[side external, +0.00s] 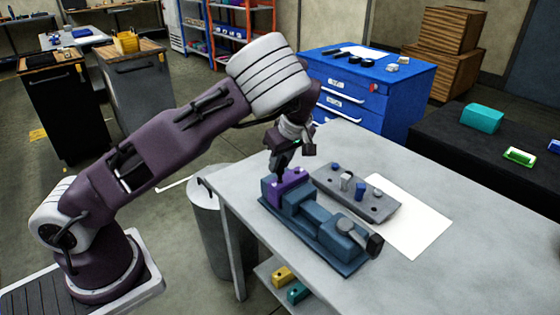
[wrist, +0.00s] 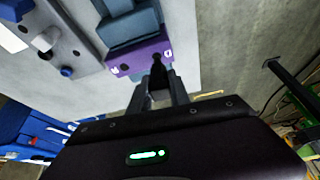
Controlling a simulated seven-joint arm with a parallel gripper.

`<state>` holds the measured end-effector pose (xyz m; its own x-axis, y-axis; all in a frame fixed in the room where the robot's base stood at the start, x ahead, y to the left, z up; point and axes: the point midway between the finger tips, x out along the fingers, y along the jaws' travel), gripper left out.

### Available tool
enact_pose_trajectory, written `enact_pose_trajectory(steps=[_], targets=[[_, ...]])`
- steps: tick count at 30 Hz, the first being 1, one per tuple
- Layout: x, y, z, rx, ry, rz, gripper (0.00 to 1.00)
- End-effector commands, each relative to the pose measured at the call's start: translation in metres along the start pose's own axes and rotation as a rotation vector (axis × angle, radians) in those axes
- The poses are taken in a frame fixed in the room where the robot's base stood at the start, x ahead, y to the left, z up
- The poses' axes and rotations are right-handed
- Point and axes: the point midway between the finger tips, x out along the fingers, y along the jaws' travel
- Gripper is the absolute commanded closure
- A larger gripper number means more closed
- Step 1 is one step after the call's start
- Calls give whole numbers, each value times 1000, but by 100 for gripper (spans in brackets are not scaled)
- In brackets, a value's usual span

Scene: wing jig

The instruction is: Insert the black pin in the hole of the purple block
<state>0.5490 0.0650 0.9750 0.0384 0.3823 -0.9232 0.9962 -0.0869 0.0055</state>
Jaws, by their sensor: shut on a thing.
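The purple block (side external: 291,191) sits at the left end of a blue vise on the table. It also shows in the wrist view (wrist: 139,60), with small pale marks near its ends. My gripper (side external: 280,174) is directly above the block, pointing down. In the wrist view my gripper (wrist: 158,92) is shut on the black pin (wrist: 157,66), whose tip reaches over the block's top between the marks. The hole under the tip is hidden. I cannot tell whether the tip is in the hole, touching the block or just above it.
The blue vise (side external: 315,222) runs toward the front right, with a dark handle (side external: 375,245) at its end. A grey holder (side external: 380,211) with several pegs lies behind it, beside a white sheet (side external: 418,222).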

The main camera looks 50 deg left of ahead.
Motion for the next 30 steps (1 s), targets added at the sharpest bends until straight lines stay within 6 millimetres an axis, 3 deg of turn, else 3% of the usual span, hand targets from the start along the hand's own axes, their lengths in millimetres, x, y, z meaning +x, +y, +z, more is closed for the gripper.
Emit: enact_pose_trajectory(steps=[28, 29, 30], targets=[[26, 0, 11, 1, 1, 0, 100], [26, 0, 11, 1, 1, 0, 71], [26, 0, 11, 1, 1, 0, 63]])
